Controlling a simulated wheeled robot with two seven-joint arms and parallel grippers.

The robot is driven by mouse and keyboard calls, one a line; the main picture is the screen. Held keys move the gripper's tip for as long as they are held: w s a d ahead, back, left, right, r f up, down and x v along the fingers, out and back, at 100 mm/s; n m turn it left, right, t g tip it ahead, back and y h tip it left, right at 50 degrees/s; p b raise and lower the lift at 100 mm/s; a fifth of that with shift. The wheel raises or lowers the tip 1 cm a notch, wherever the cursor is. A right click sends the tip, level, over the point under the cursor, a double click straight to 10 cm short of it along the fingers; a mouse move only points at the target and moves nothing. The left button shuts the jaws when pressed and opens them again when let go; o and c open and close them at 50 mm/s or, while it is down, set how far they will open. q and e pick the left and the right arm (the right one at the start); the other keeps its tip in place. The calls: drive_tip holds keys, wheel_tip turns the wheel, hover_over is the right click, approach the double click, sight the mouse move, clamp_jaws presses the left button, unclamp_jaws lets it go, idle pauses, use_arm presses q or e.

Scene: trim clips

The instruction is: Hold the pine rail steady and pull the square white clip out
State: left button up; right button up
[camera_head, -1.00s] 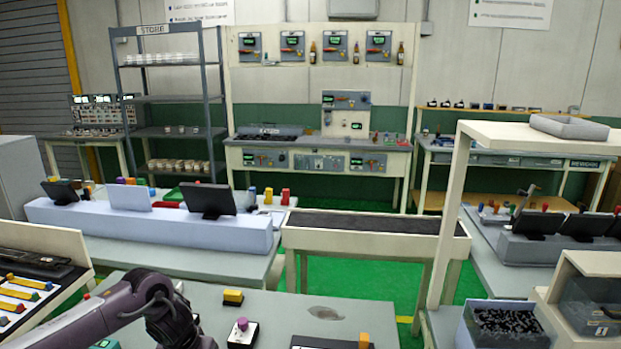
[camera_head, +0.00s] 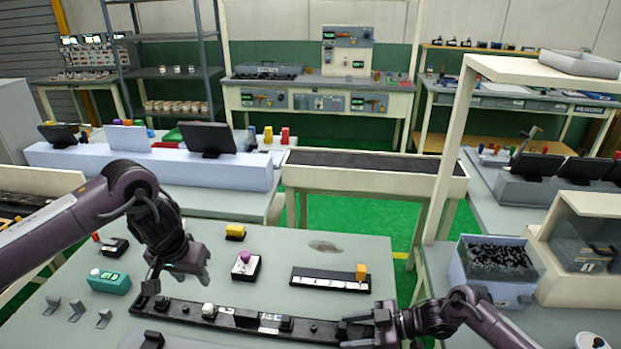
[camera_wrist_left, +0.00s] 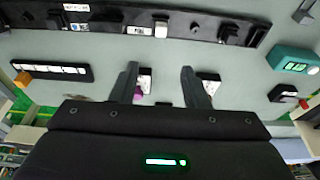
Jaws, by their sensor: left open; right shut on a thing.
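A long rail (camera_head: 228,320) lies across the front of the table; it looks black, not pine. It carries dark clips and a small square white clip (camera_head: 209,310) left of its middle. In the left wrist view the white clip (camera_wrist_left: 160,28) sits on the rail (camera_wrist_left: 215,34) near the top. My left gripper (camera_head: 180,276) is open and empty above the table, behind the rail's left part; its two fingers (camera_wrist_left: 160,85) are apart. My right gripper (camera_head: 350,329) is shut on the rail's right end; the exact contact is hard to see.
Small grey brackets (camera_head: 78,309) lie at left. A bin of black parts (camera_head: 495,258) stands at right.

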use_arm(q)
drive_tip(key=shift+v, duration=1.15)
use_arm(e)
drive_tip(key=o, duration=1.3)
drive_tip(key=shift+c, duration=0.2)
